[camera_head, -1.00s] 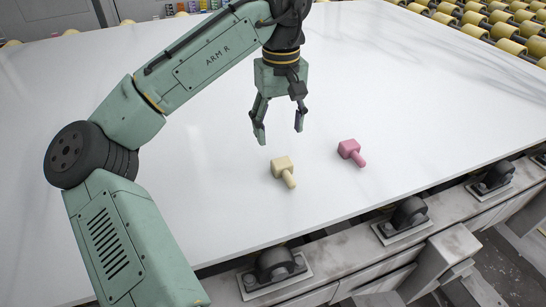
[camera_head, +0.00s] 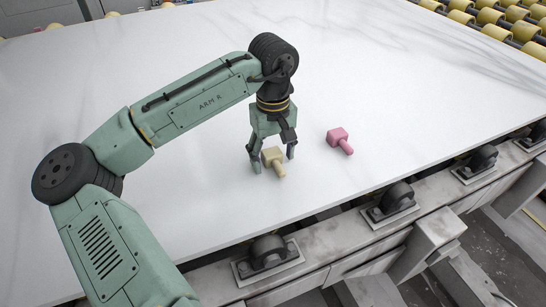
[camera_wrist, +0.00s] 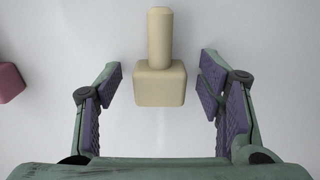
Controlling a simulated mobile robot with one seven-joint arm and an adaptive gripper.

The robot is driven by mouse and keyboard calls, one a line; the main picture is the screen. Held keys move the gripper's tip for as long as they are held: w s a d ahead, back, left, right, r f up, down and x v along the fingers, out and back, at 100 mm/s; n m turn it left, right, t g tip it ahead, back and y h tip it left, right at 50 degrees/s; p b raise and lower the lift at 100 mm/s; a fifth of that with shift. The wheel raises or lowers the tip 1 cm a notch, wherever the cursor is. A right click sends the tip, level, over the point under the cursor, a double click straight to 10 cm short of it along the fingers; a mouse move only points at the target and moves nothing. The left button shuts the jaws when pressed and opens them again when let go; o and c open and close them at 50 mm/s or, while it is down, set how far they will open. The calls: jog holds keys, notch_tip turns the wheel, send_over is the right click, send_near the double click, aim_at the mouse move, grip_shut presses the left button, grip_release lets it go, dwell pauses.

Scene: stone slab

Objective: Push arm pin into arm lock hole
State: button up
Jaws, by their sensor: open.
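A cream piece (camera_head: 272,157), a square block with a round peg, lies on the white slab between my gripper's fingers. In the wrist view the cream piece (camera_wrist: 160,82) is centred, its peg pointing up in the picture, with a gap to each finger. A pink piece (camera_head: 338,138) of like shape lies to the right; its edge shows at the left of the wrist view (camera_wrist: 10,82). My gripper (camera_head: 272,161) is open, pointing down low over the slab (camera_head: 380,70). Its purple-padded fingers (camera_wrist: 162,96) touch nothing. I see no hole in these frames.
Dark roller bearings (camera_head: 398,197) on a grey metal frame (camera_head: 340,265) line the slab's near edge. Yellow rollers (camera_head: 495,31) stand at the far right. The slab is clear behind and to the right of the pieces.

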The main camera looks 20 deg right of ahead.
jog(key=c, duration=1.4)
jog(key=shift+r, duration=0.1)
